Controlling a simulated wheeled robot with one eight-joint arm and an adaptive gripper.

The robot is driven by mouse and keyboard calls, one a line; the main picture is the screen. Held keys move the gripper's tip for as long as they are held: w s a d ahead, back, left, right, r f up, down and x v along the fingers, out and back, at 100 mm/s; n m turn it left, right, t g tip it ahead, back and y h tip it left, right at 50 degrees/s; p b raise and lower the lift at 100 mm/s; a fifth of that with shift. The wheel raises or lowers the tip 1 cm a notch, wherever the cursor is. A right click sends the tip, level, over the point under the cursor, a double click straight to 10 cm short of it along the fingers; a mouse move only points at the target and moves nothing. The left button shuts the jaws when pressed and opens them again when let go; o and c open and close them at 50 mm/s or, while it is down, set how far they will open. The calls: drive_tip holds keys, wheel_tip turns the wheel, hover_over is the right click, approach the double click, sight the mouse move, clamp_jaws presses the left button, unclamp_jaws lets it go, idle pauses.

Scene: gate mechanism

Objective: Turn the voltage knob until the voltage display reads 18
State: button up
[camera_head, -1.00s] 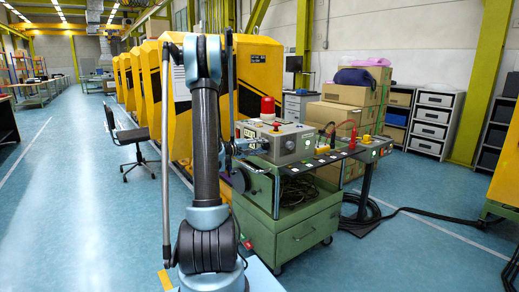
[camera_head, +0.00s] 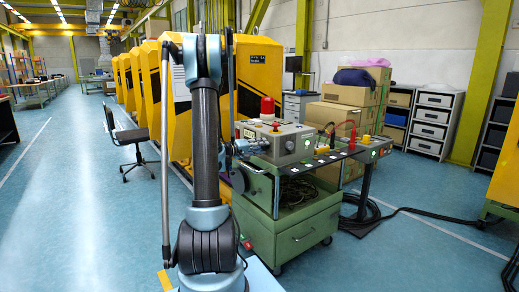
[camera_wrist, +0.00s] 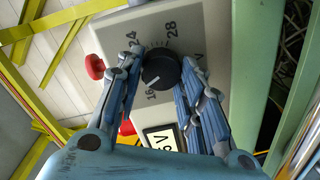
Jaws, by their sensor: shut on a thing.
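The black voltage knob (camera_wrist: 163,67) sits on the grey face of a control box (camera_wrist: 112,32), which also shows on the cart in the head view (camera_head: 292,142). The numbers 16, 24 and 28 are printed around it. A white mark on the knob points toward the 16 side. My gripper (camera_wrist: 161,60) is shut on the knob, one finger on each side; in the head view it is small beside the box (camera_head: 246,148). The voltage display (camera_wrist: 162,139) is partly hidden by my gripper, and its full reading cannot be made out.
A red button (camera_wrist: 95,66) stands out from the box beside the knob. The box rests on a green cart (camera_head: 300,238) with a red beacon (camera_head: 267,108) behind it. Yellow machines (camera_head: 258,70) stand behind, and a black chair (camera_head: 132,148) is to the left.

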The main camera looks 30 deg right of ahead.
drive_tip(key=shift+f, duration=0.1)
drive_tip(key=o, duration=1.1)
drive_tip(key=shift+c, duration=0.2)
drive_tip(key=a, duration=1.2)
drive_tip(key=shift+s+r, duration=0.4)
